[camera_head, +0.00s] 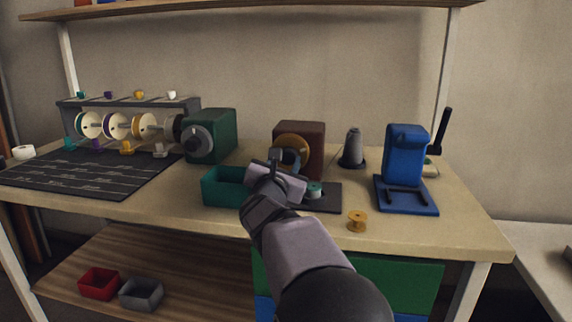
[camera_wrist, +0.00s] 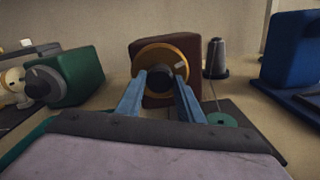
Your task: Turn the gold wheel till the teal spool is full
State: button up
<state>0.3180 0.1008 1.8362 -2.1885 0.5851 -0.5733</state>
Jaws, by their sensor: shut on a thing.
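The gold wheel (camera_head: 291,140) is on the front of a brown box-shaped winder (camera_head: 314,143) at the middle of the bench. It also shows in the wrist view (camera_wrist: 150,55) with a dark knob (camera_wrist: 160,73) in front. My gripper (camera_head: 288,160) is at the wheel, its blue fingers (camera_wrist: 160,92) on either side of the dark knob and shut on it. The teal spool (camera_head: 315,188) sits on a dark plate right of my gripper and shows in the wrist view (camera_wrist: 222,120). How much thread it holds is too small to tell.
A teal tray (camera_head: 222,187) is left of my gripper. A green machine (camera_head: 211,135) is behind it. A grey thread cone (camera_head: 353,147) and a blue press (camera_head: 404,165) with a black lever are to the right. A gold spool (camera_head: 357,220) stands near the front edge.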

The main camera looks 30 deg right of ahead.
jog(key=m+b, duration=0.2)
jog(key=b, duration=0.1)
jog(key=m+b, duration=0.2)
jog(key=shift+f+b, duration=0.3)
jog(key=shift+b, duration=0.1)
jog(key=shift+r+m+b, duration=0.15)
jog(key=shift+m+b, duration=1.1)
jog(key=shift+m, duration=0.15)
jog(key=shift+r, duration=0.1)
jog(key=o, duration=1.1)
jog(key=shift+c, duration=0.2)
jog(key=shift+s, duration=0.1)
jog(key=shift+v, duration=3.6)
jog(key=shift+r, duration=0.15)
